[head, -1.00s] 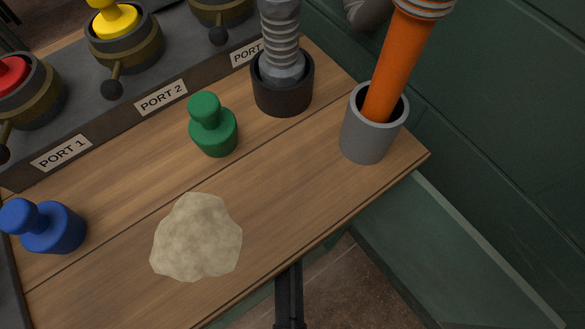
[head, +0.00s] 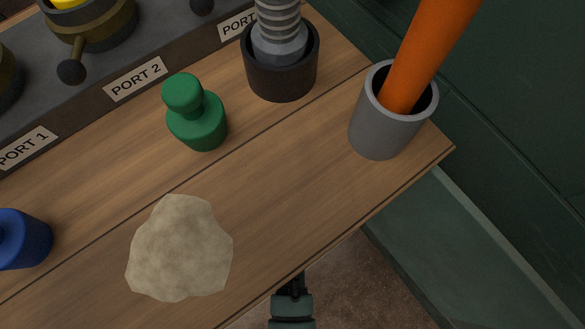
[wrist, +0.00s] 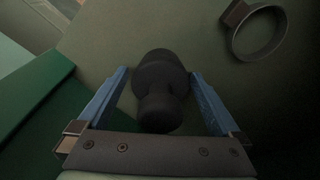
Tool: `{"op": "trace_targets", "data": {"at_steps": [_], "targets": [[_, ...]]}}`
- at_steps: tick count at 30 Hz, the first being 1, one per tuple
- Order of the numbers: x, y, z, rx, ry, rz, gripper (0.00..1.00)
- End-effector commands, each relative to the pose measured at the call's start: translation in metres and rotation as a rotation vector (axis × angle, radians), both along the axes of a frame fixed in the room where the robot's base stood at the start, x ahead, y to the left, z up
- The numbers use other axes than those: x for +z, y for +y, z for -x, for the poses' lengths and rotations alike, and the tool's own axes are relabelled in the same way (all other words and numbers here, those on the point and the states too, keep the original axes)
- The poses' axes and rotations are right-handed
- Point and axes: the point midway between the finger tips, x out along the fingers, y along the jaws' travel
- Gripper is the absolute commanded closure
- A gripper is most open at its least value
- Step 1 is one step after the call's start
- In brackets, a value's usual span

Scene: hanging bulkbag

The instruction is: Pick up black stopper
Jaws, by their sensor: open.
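In the wrist view the black stopper (wrist: 161,85) lies or stands on a dark green surface, its wide body farther off and its knob toward my gripper. My gripper (wrist: 160,78) is open, with one blue finger on each side of the stopper. The right finger is very close to the stopper's wide body; I cannot tell whether it touches. The head view does not show the black stopper. The dark fixture low in the head view may be part of my arm.
In the head view a wooden bench (head: 290,180) holds a green stopper (head: 198,115), a blue stopper (head: 20,240), a beige lump (head: 180,250) and a grey cup (head: 385,125) with an orange handle (head: 430,55). In the wrist view a metal ring (wrist: 259,34) sits at upper right.

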Motion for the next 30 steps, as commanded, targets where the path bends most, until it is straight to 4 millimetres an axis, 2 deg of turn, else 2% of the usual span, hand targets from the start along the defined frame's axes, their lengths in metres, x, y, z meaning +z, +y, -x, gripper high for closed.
{"op": "trace_targets", "data": {"at_steps": [5,6,19,30], "targets": [[0.0002,0.0001,-0.0003,0.000,-0.001,0.000,0.00],[0.0003,0.0001,-0.0002,0.001,-0.001,0.000,0.04],[0.0003,0.0001,0.0000,0.001,0.000,0.000,0.81],[0.0042,0.0001,-0.0001,0.001,0.000,0.000,0.83]]}}
